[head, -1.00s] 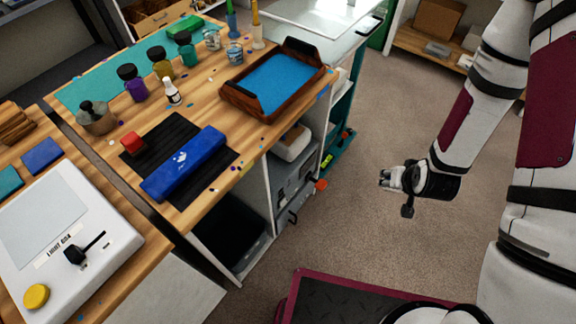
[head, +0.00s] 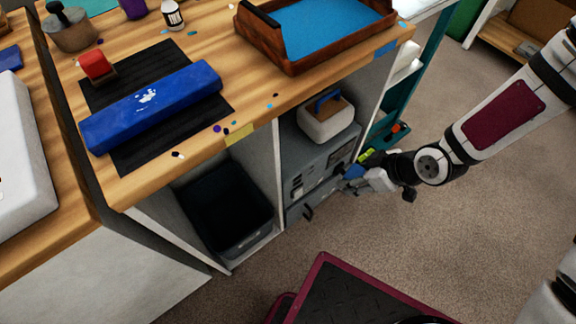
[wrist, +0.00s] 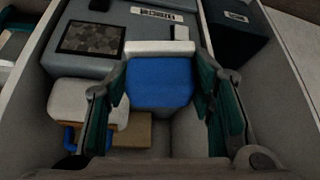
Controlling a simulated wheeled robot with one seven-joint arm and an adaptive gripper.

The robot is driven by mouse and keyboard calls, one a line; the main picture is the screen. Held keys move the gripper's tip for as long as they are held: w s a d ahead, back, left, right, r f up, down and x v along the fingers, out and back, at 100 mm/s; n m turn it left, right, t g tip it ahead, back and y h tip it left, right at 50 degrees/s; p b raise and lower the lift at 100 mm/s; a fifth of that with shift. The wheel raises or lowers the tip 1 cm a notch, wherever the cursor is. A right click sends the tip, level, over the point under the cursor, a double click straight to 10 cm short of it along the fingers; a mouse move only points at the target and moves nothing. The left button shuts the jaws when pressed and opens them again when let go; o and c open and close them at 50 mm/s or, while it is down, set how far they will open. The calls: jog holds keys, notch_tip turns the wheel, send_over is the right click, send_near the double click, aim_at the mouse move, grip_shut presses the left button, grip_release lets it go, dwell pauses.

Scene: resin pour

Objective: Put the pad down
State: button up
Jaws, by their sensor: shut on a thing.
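My gripper (head: 362,180) is at the front of the shelf opening, beside the grey machine (head: 322,160). In the wrist view, its two teal-lined fingers (wrist: 161,82) close on the sides of a blue pad (wrist: 162,90). A pale strip (wrist: 158,47) shows at the pad's far edge; I cannot tell whether it belongs to the pad. In the head view only a small blue part of the pad (head: 352,172) shows. I cannot tell whether the pad touches anything beneath it.
A white block with a blue handle (head: 326,121) sits on the machine. A dark bin (head: 228,212) stands in the left bay. The worktop above holds a blue bar (head: 150,105) on a black mat, a red block (head: 96,66) and a wooden tray (head: 290,62). Carpet is open at right.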

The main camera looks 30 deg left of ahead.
jog(key=shift+s+a+f+n+g+b, duration=0.25)
jog(key=shift+a+f+n+g+b, duration=0.15)
jog(key=shift+a+f+n+b, duration=0.45)
jog(key=b, duration=0.4)
send_over(286, 162)
jog(key=shift+d, duration=0.15)
jog(key=shift+f, duration=0.15)
jog(key=shift+f+b, duration=1)
jog(key=shift+f, duration=0.6)
jog(key=shift+f, duration=0.2)
jog(key=o, duration=0.8)
jog(key=shift+c, duration=0.2)
jog(key=shift+r, duration=0.15)
